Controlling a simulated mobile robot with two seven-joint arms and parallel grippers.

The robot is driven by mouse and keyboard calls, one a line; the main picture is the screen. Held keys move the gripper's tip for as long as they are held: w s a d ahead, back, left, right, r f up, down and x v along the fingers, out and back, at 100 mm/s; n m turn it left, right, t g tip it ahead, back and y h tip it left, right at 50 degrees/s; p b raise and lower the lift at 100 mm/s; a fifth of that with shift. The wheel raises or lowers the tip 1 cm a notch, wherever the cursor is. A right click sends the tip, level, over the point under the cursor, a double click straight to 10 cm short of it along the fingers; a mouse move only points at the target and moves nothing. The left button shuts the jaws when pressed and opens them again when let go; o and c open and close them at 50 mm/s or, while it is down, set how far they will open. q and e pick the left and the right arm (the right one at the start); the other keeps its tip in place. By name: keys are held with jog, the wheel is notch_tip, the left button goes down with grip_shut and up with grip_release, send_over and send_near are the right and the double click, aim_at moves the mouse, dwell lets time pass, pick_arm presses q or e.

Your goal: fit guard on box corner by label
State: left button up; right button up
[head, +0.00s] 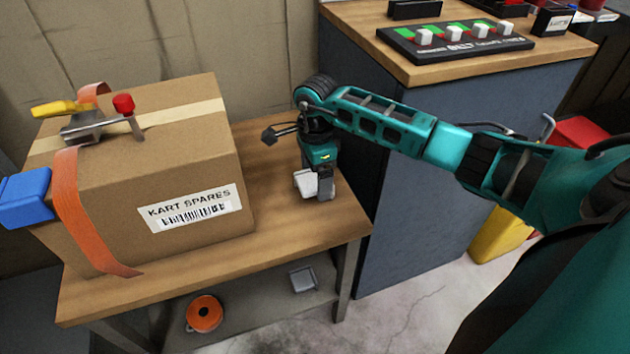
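A brown cardboard box (110,200) stands on the wooden bench, with a white "KART SPARES" barcode label (191,209) on its front face near the right corner. An orange strap (72,205) runs over its left part. A blue piece (26,198) sits at the box's left edge, beside the strap. My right gripper (316,187) points down just above the bench, right of the box. A small white piece (303,183), perhaps a corner guard, is at its fingertips. The gripper partly hides it, so I cannot tell whether it is held. My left gripper is not in view.
A metal strap tensioner (92,124) with a yellow handle and red knob lies on the box. A grey piece (303,279) and an orange strap roll (205,313) are on the lower shelf. A dark cabinet (400,160) stands right of the bench (270,225).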

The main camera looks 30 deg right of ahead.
jog(key=c, duration=0.9)
